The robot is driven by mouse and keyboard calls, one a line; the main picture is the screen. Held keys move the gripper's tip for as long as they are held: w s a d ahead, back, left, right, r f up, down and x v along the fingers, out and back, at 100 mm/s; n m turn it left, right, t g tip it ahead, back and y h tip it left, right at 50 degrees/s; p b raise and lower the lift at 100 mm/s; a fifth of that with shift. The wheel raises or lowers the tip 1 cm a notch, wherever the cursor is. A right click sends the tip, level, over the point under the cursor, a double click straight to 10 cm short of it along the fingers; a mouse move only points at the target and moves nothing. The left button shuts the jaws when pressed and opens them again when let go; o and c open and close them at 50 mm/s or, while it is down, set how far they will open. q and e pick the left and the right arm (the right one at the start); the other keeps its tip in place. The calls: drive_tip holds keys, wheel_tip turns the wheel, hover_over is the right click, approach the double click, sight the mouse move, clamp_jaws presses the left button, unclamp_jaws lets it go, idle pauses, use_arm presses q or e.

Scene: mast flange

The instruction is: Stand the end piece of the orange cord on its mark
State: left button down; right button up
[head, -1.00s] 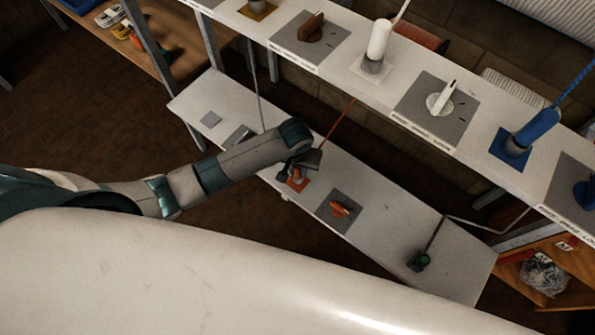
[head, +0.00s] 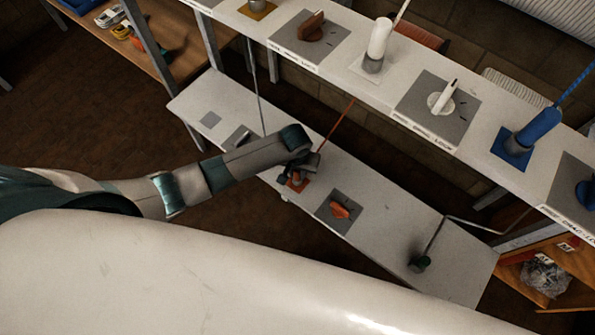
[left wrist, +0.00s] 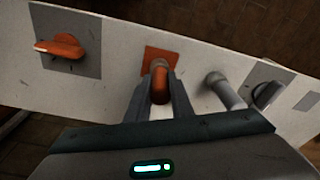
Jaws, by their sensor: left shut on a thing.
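The end piece (left wrist: 159,88) of the orange cord is an orange cylinder with a grey far end. It is between the fingers of my left gripper (left wrist: 159,91), which is shut on it. In the left wrist view the grey end overlaps the orange square mark (left wrist: 149,53) on the white lower shelf. I cannot tell if it touches the mark. In the head view my left gripper (head: 296,174) covers most of the end piece and part of the mark (head: 302,184). The orange cord (head: 337,123) runs taut up to the right. My right gripper is not in view.
An orange knob on a grey plate (head: 325,221) sits right of the mark on the lower shelf (head: 385,226). A grey cord's end piece (left wrist: 213,80) is close on the other side. The upper shelf (head: 345,60) with white and blue pieces is behind.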

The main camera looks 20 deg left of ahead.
sight(296, 182)
use_arm(q)
drive_tip(key=shift+f, duration=0.1)
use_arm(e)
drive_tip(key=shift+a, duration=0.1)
use_arm(q)
drive_tip(key=c, duration=1.6)
unclamp_jaws()
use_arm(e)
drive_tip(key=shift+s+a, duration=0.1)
use_arm(q)
drive_tip(key=shift+o, duration=0.2)
